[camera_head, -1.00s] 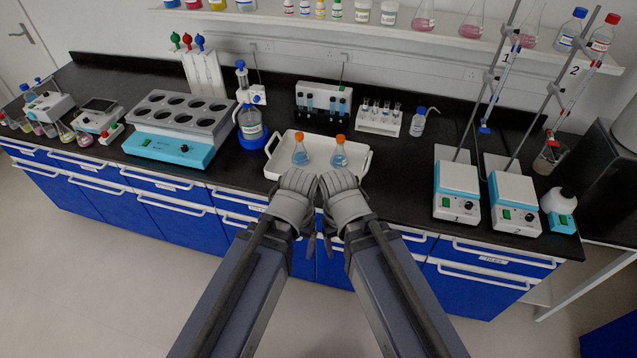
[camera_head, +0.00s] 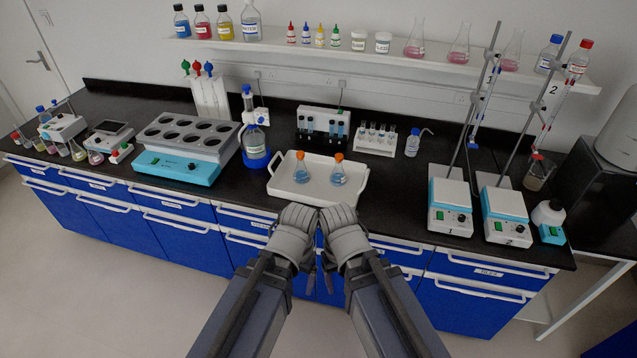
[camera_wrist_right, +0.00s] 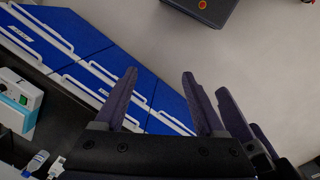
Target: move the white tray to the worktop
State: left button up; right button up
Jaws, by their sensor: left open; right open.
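The white tray (camera_head: 318,199) sits on the black worktop (camera_head: 402,202), near its front edge in the middle. Two flasks with orange caps and blue liquid, a left one (camera_head: 301,173) and a right one (camera_head: 338,177), stand in it. My left gripper (camera_head: 297,216) and my right gripper (camera_head: 338,216) are side by side in front of the tray, apparently empty; whether they touch it cannot be told. In the right wrist view, the right gripper's fingers (camera_wrist_right: 157,95) are spread with nothing between them.
A blue-based bottle (camera_head: 256,145) stands left of the tray, with a grey block heater (camera_head: 190,137) beyond. Tube racks (camera_head: 322,128) stand behind it. Two stirrers (camera_head: 450,205) with stands are to the right. The worktop between tray and stirrers is clear.

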aim_at(318, 192)
jog(key=i+j+u, duration=0.55)
jog(key=i+j, duration=0.15)
jog(key=i, duration=0.3)
